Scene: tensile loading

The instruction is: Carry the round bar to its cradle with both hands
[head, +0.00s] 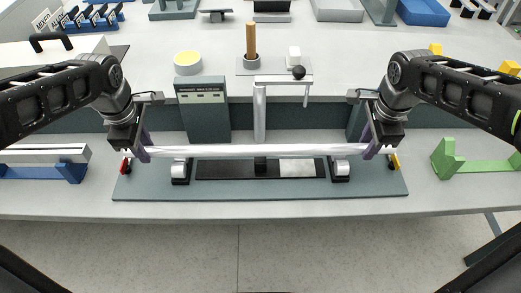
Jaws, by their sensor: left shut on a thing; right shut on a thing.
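The round bar (250,151) is a long silvery rod, held level in the head view. My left gripper (140,154) is shut on its left end. My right gripper (373,150) is shut on its right end. The bar passes over a grey-green fixture plate with two roller supports, one at left (180,171) and one at right (340,169); whether it touches them I cannot tell. A green cradle (472,165) with raised ends stands empty at the right. A blue cradle (70,172) at the left has a squarish metal bar (45,153) on it.
A grey post with a crossarm (260,105) rises behind the bar's middle. A grey panel box (204,110) stands behind at left. A white-and-yellow round container (187,63) and a wooden-handled tool (251,42) are on the raised back surface. The table's front strip is clear.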

